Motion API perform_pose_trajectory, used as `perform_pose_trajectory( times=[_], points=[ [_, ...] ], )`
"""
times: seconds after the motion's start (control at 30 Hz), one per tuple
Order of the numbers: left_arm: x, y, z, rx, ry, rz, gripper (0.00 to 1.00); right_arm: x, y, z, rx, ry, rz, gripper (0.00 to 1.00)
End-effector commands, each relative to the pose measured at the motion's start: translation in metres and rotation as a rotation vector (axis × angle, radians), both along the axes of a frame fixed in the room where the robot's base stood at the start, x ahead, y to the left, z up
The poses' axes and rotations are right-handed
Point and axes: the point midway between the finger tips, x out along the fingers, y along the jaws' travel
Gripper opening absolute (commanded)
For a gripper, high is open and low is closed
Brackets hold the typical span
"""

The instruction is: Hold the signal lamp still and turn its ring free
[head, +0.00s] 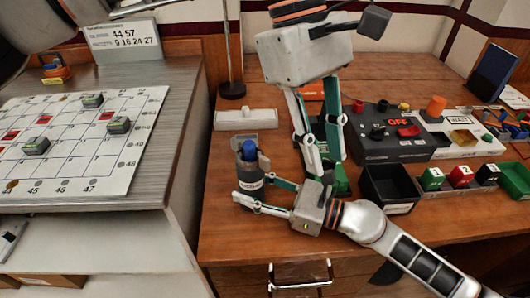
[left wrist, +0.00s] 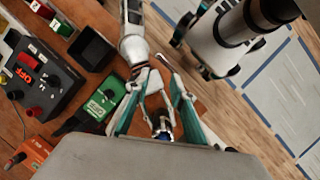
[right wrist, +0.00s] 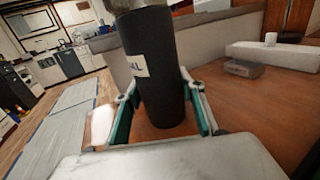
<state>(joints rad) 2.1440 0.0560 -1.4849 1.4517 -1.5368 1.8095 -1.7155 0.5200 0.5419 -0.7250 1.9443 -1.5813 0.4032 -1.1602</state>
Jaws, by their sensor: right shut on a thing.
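The signal lamp is a dark upright cylinder (right wrist: 158,70) with a pale label and a blue top (head: 249,151) inside a grey rim. It stands near the left edge of the wooden desk. My right gripper (head: 245,184) comes in from the right and is shut around the lamp's body, one finger on each side in the right wrist view. My left gripper (head: 328,165) points down to the right of the lamp, its fingers apart and empty. In the left wrist view the blue top (left wrist: 162,124) shows low between its fingers. The lamp's ring cannot be made out clearly.
A green box (left wrist: 104,102) stands close behind the left fingers. A black bin (head: 390,184), numbered blocks (head: 432,179) and a dark control box (head: 391,137) fill the right side. A white block (head: 245,118) lies behind the lamp. The desk front is mostly clear.

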Motion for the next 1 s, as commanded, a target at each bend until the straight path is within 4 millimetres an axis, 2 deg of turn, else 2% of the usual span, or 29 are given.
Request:
perform_pose_trajectory(
  times=[0.03,0.1,0.2,0.33,0.47,0.57,1.0],
  points=[
    [0.017,0.016,0.008,0.060,-0.060,0.041,0.24,0.000,0.000,0.002,0.002,-0.002,0.000,0.00],
    [0.035,0.035,0.016,0.131,-0.122,0.094,0.24,0.000,0.000,0.002,0.002,-0.003,0.000,0.00],
    [0.054,0.056,0.028,0.205,-0.188,0.158,0.24,0.000,0.000,0.002,0.002,-0.003,0.000,0.00],
    [0.067,0.074,0.039,0.261,-0.236,0.211,0.24,0.000,0.000,0.002,0.002,-0.003,0.000,0.00],
    [0.071,0.079,0.037,0.279,-0.250,0.228,0.24,0.000,0.000,0.002,0.002,-0.003,0.000,0.00],
    [0.071,0.080,0.026,0.280,-0.249,0.228,0.24,0.000,0.000,0.002,0.002,-0.003,0.000,0.00],
    [0.070,0.079,-0.054,0.277,-0.247,0.226,0.24,0.000,0.000,0.002,0.002,-0.003,0.000,0.00]
  ],
)
